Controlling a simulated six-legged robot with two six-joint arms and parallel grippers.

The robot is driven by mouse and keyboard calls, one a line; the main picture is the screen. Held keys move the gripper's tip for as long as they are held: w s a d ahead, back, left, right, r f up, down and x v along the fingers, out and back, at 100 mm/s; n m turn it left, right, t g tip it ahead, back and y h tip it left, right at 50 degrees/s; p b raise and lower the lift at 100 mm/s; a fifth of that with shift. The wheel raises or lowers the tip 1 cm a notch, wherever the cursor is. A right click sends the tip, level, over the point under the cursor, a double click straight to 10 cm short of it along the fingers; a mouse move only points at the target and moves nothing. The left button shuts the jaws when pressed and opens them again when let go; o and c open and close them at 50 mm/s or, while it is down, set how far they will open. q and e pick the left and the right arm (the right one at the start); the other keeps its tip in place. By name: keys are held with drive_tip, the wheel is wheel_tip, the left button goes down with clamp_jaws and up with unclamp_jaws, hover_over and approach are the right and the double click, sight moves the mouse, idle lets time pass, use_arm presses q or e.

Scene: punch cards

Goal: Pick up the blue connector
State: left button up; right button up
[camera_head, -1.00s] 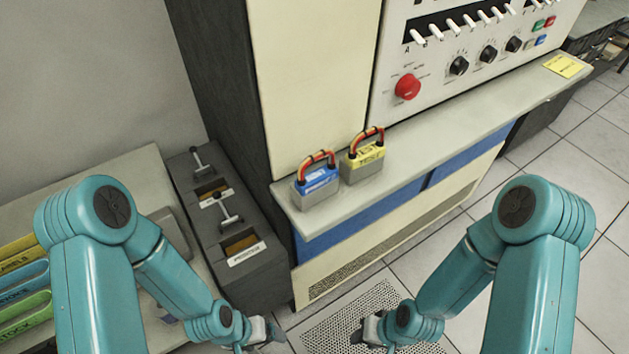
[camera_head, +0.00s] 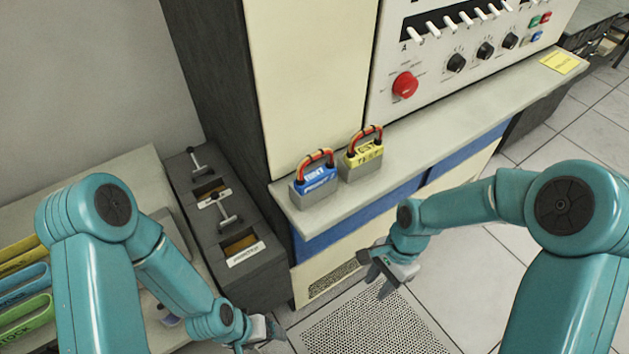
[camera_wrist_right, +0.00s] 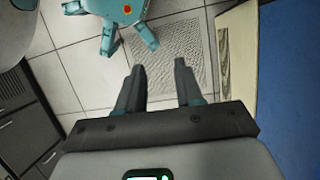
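The blue connector (camera_head: 317,180) stands upright on the grey ledge (camera_head: 420,140) of the cabinet in the head view. It has a grey base, a blue label band and an orange-red looped cable handle. My right gripper (camera_head: 378,286) is below and to the right of it, in front of the cabinet, apart from it. In the right wrist view its two fingers (camera_wrist_right: 157,84) are spread with nothing between them. My left gripper (camera_head: 270,335) is low in the head view, near the floor grate; its finger gap is too small to tell there.
A yellow connector (camera_head: 363,158) stands close to the right of the blue one. A control panel with a red button (camera_head: 405,85) rises behind the ledge. A dark box with levers (camera_head: 230,232) stands left of the ledge. A perforated floor plate (camera_head: 375,325) lies below.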

drive_tip(key=w+r+t, duration=0.2)
drive_tip(key=w+r, duration=0.4)
drive_tip(key=r, duration=0.5)
drive_tip(key=s+a+r+n+t+y, duration=0.1)
drive_tip(key=a+r+t, duration=0.25)
drive_tip(key=r, duration=1.15)
drive_tip(key=s+a+r+t, duration=0.1)
drive_tip(key=a+r+t, duration=0.3)
drive_tip(key=r, duration=1.1)
drive_tip(key=g, duration=0.1)
approach(317, 155)
drive_tip(key=x, duration=0.4)
drive_tip(key=shift+w+f+p, duration=0.1)
drive_tip(key=shift+p, duration=0.3)
drive_tip(key=p+x, duration=0.1)
drive_tip(key=x, duration=0.5)
drive_tip(key=shift+w+a+f, duration=0.1)
drive_tip(key=shift+a+f, duration=0.05)
clamp_jaws()
